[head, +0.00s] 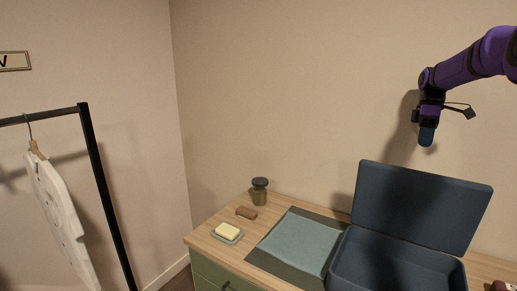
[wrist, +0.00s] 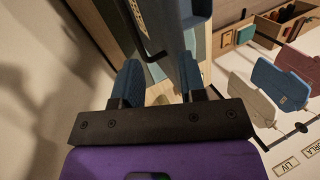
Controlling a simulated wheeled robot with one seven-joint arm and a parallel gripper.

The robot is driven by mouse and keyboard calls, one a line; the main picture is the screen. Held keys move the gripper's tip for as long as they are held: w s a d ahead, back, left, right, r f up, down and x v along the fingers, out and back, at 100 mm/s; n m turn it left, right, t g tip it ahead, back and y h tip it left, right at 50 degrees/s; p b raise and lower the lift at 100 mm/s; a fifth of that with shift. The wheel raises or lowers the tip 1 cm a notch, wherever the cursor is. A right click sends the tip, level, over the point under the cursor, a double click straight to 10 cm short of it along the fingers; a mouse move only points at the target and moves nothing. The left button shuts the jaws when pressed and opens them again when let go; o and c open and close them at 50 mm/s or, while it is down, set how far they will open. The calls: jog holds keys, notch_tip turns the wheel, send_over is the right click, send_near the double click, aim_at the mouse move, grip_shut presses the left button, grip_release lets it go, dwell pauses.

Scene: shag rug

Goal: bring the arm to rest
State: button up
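My purple arm (head: 480,60) reaches in from the upper right in the head view. My gripper (head: 427,137) points down, above the raised lid (head: 420,205) of a dark blue box and apart from it. In the wrist view my gripper (wrist: 158,78) has its two blue fingers spread apart, and I see nothing held between them. A dark blue panel rises behind the right finger there, probably the box lid.
The open box (head: 395,262) stands on a wooden-topped cabinet (head: 212,242). Left of it are a teal cloth (head: 298,242), a soap dish (head: 217,235) with yellow soap, a brown roll (head: 246,213) and a jar (head: 259,192). A clothes rack (head: 105,190) stands left.

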jog(key=s+a+r+m+t+h, duration=0.1)
jog(key=s+a+r+m+t, duration=0.1)
jog(key=s+a+r, duration=0.45)
jog(key=s+a+r+m+t+h, duration=0.2)
jog(key=s+a+r, duration=0.1)
jog(key=s+a, duration=0.65)
jog(key=s+a+f+m+t, duration=0.1)
jog(key=s+a+f+m, duration=0.1)
jog(key=s, duration=0.5)
jog(key=s+a+f+m+t, duration=0.1)
jog(key=s+f+m+t, duration=0.1)
jog(key=s, duration=0.6)
jog(key=s+a+f+m+t, duration=0.2)
jog(key=s, duration=0.6)
jog(key=shift+a+y, duration=0.35)
jog(key=shift+y, duration=0.05)
jog(key=shift+f, duration=0.1)
